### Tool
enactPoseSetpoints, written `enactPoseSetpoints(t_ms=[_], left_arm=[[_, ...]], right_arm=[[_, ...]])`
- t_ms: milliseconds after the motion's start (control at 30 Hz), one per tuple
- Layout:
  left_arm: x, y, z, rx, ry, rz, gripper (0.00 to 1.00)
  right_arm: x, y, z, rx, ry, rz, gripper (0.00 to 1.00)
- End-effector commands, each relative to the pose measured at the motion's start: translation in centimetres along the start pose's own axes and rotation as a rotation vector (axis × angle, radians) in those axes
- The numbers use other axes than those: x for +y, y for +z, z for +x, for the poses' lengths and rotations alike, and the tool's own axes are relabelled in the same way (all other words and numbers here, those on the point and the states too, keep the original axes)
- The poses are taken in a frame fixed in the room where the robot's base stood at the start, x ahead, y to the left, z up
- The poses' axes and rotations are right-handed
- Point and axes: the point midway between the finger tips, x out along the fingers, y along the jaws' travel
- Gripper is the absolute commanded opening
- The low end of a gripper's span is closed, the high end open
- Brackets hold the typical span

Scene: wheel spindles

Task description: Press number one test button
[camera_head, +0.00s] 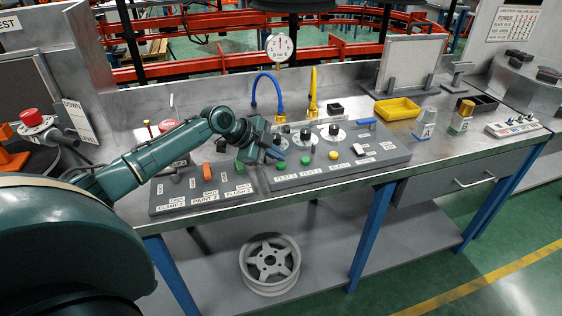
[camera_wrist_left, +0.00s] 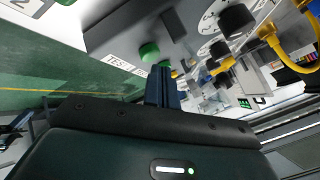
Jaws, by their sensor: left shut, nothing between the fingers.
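The grey control panel (camera_head: 350,160) carries a row of buttons along its front. A green button (camera_head: 281,166) stands above the label reading TEST 1, with a second green button (camera_head: 305,161) to its right. My left gripper (camera_head: 274,153) is shut and empty, just behind and above the first green button. In the left wrist view the shut fingers (camera_wrist_left: 162,88) point at the panel. A green button (camera_wrist_left: 149,52) and part of a TEST label (camera_wrist_left: 118,62) show near them; the fingers hide the label's end. I cannot tell whether the fingers touch a button. My right gripper is not in view.
A second panel (camera_head: 205,190) with an orange switch (camera_head: 207,171) lies to the left. A yellow button (camera_head: 333,155) and black dials (camera_head: 334,130) are on the main panel. A yellow tray (camera_head: 397,109) and small bottles stand right. A wheel (camera_head: 270,264) lies below the bench.

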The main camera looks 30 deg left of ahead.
Motion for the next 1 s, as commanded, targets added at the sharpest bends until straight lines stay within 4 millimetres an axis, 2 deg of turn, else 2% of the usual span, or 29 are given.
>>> enactPoseSetpoints(t_ms=[467, 1000], left_arm=[[-0.5, -0.4, -0.6, 0.000, -0.002, 0.001, 0.00], [-2.8, -2.8, -3.9, 0.000, -0.001, 0.000, 0.00]], right_arm=[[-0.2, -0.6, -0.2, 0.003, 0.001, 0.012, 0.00], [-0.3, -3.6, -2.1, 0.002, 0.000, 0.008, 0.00]])
